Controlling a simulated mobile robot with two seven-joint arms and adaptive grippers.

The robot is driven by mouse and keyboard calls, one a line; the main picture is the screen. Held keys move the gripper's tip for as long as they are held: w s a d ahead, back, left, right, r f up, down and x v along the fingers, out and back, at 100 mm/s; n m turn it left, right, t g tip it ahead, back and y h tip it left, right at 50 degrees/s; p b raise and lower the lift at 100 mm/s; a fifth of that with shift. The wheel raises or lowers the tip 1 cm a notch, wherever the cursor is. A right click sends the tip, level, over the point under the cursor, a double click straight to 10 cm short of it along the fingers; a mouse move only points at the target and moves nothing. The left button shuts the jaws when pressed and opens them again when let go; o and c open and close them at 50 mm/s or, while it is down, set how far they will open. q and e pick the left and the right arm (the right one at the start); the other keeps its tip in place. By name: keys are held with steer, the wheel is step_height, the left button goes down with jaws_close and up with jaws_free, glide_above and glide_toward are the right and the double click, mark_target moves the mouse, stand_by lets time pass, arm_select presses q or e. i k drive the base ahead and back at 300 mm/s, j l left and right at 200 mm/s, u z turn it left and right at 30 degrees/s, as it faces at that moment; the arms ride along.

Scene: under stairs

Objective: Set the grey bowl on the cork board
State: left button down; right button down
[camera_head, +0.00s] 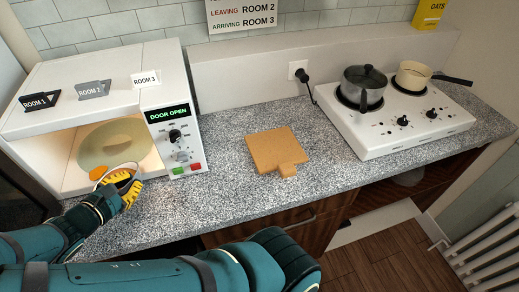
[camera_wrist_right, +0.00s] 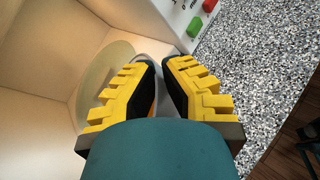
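The grey bowl (camera_head: 122,176) is at the mouth of the open microwave (camera_head: 162,70), over the front of its round plate (camera_head: 108,150); the fingers hide much of it. My right gripper (camera_head: 126,186) reaches in from the front with its yellow fingers close together at the bowl's near rim. In the right wrist view the fingertips (camera_wrist_right: 161,66) nearly meet, with part of the grey bowl (camera_wrist_right: 150,47) just beyond and between them. The square cork board (camera_head: 273,148) lies bare on the speckled counter, right of the microwave. My left gripper is out of view.
An orange piece (camera_head: 98,173) shows beside the bowl; I cannot tell whether it lies in it. The microwave's control panel (camera_head: 173,133) stands between bowl and board. A white hob (camera_head: 400,115) with a dark pot (camera_head: 364,86) and a cream pan (camera_head: 412,75) is at right. The counter around the board is clear.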

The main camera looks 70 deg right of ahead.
mark_target(275, 147)
steer(key=k+z, duration=0.15)
steer(key=k, duration=0.25)
steer(key=k+z, duration=0.15)
steer(key=z, duration=0.3)
steer(key=i+l, duration=0.1)
steer(key=l, duration=1.05)
steer(key=i, duration=0.05)
